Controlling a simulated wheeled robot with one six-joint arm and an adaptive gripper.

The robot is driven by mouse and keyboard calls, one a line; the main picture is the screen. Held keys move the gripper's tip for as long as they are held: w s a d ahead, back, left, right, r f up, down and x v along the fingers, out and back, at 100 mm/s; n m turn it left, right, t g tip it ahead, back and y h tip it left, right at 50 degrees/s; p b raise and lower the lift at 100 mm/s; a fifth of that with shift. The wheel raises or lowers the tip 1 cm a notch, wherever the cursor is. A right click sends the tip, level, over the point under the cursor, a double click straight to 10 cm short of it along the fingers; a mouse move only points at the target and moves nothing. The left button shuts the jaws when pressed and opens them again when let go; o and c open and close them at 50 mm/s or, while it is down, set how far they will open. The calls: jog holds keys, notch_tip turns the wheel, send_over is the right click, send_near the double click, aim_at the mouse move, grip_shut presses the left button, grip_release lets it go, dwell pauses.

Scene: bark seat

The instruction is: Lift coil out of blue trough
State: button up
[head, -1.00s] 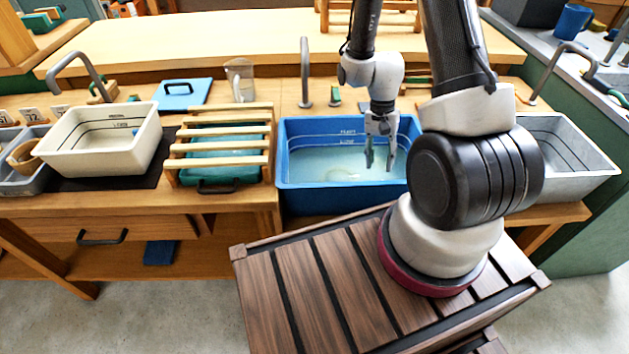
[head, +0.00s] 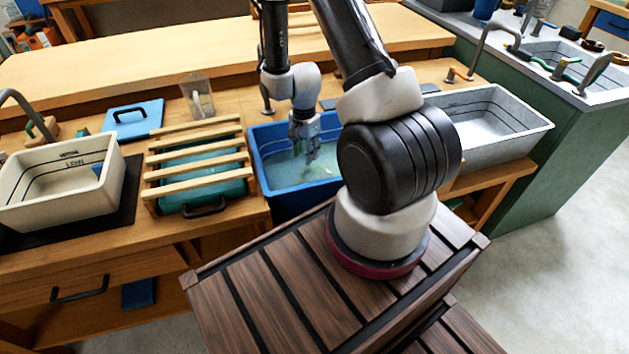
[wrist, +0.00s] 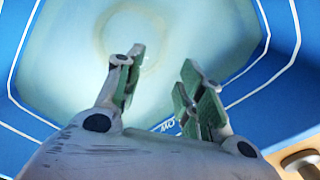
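The blue trough (head: 283,204) stands in the bench and holds pale, cloudy water. The coil (head: 320,171) shows faintly as a pale ring under the water; my arm hides the trough's right part. In the wrist view the coil (wrist: 103,30) is a blurred ring at the upper middle, beyond my left fingertip. My gripper (head: 306,154) hangs over the trough, pointing down. In the wrist view my gripper (wrist: 162,78) has its green-padded fingers apart with nothing between them. The coil lies ahead of the fingers, not between them. I cannot tell whether the fingertips touch the water.
A slatted wooden rack (head: 200,166) over a teal tray stands left of the trough. A cream basin (head: 60,198) is further left. A grey metal trough (head: 490,150) is on the right. A tap (head: 266,95) and a clear jug (head: 198,97) stand behind.

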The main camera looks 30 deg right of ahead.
aim_at(306, 170)
jog(key=shift+f, duration=0.4)
notch_tip(306, 170, down, 7)
grip_shut()
